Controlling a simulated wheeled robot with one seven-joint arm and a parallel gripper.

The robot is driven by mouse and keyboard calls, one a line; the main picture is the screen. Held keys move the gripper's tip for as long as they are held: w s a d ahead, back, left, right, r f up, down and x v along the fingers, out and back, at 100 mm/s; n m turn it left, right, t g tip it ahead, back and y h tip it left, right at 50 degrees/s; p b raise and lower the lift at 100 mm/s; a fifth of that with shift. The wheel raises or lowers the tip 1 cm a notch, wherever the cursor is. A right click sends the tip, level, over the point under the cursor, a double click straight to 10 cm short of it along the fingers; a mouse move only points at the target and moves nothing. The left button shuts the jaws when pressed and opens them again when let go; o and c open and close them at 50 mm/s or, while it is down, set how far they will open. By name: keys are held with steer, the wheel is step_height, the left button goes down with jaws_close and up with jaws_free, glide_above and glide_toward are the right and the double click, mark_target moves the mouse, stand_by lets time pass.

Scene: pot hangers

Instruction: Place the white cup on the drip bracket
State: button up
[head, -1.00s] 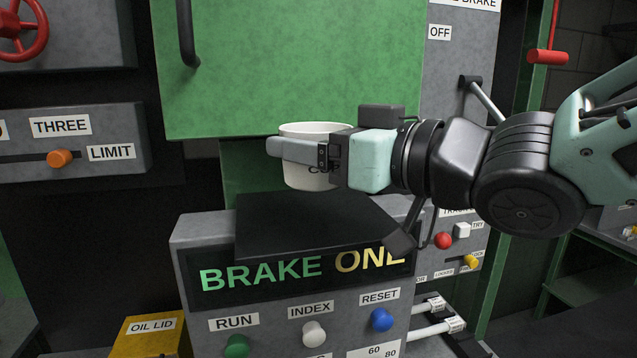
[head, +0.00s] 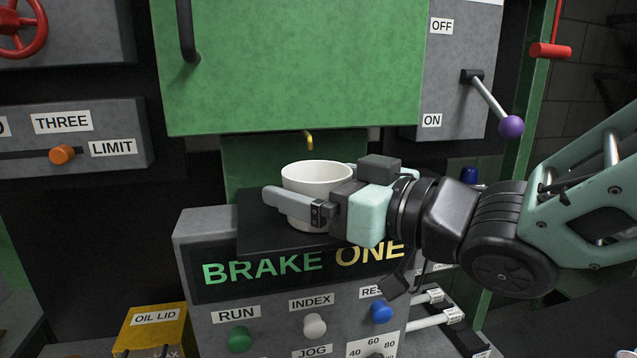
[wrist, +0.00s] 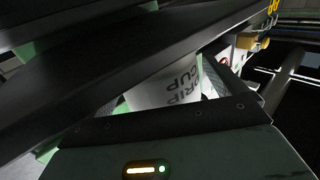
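The white cup (head: 317,178) is upright in the head view, between the fingers of my gripper (head: 292,200). One grey finger lies across its near side; the other is mostly hidden behind it. In the wrist view the cup (wrist: 160,90) shows lettering that reads "DRIP CUP". The black plate above the BRAKE ONE panel, seemingly the drip bracket (head: 258,232), is right under the cup. The cup's base is partly hidden by the finger, and I cannot tell whether it touches the plate.
A brass spout (head: 308,141) is behind and above the cup, under the green door (head: 300,70). The BRAKE ONE panel (head: 215,300) with knobs lies below. A purple-knobbed lever (head: 510,126) is at the right, above my arm.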

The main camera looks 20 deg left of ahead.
steer(key=shift+r, duration=0.1)
steer(key=shift+r+p, duration=0.15)
steer(key=shift+p, duration=0.15)
steer(key=b+v, duration=0.4)
steer(key=v, duration=0.8)
steer(key=shift+b, duration=0.35)
steer(key=w+d+f+m+h, duration=0.1)
steer(key=d+f+m+h, duration=0.25)
steer(key=f+h, duration=0.35)
steer(key=w+d+f+m+h, duration=0.15)
steer(key=d+f+h, duration=0.3)
steer(key=f, duration=0.45)
steer(key=s+d+f+g+h, duration=0.2)
steer(key=s+d+f+g, duration=0.1)
steer(key=s, duration=0.3)
steer(key=s+d+f+m+g+h, duration=0.1)
steer(key=s+d+f+g+h, duration=0.2)
steer(key=s, duration=0.4)
step_height(320, 180, down, 2)
steer(key=shift+s+d, duration=0.35)
steer(key=shift+d, duration=0.35)
